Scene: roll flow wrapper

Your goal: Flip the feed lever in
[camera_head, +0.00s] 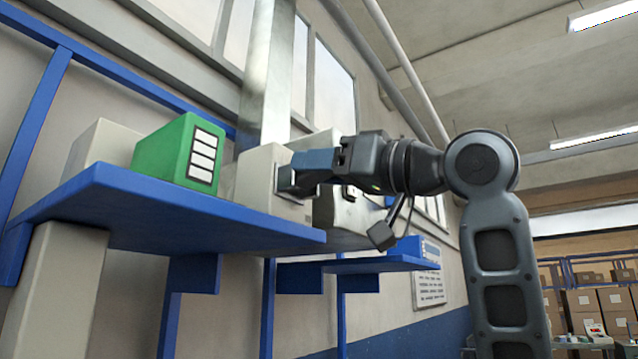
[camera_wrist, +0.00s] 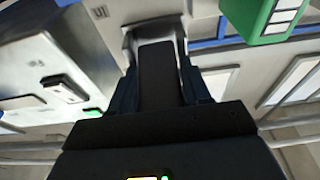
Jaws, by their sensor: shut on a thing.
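My gripper (camera_head: 300,168) reaches left to the face of a beige machine housing (camera_head: 256,184) above the blue shelf. Its jaws are shut on what appears to be the feed lever, which the fingers almost wholly hide in the head view. In the wrist view my gripper (camera_wrist: 157,62) has its two dark fingers on either side of a dark bar, the feed lever (camera_wrist: 157,72), in front of a pale grey bracket (camera_wrist: 155,30). The lever's exact angle cannot be told.
A green box (camera_head: 160,150) with white label squares stands on the blue shelf (camera_head: 190,207), left of the housing. It also shows at the wrist view's upper right (camera_wrist: 262,20). A lower blue shelf (camera_head: 385,263) and a wall sign (camera_head: 428,288) lie right. Cartons (camera_head: 585,302) stand far behind.

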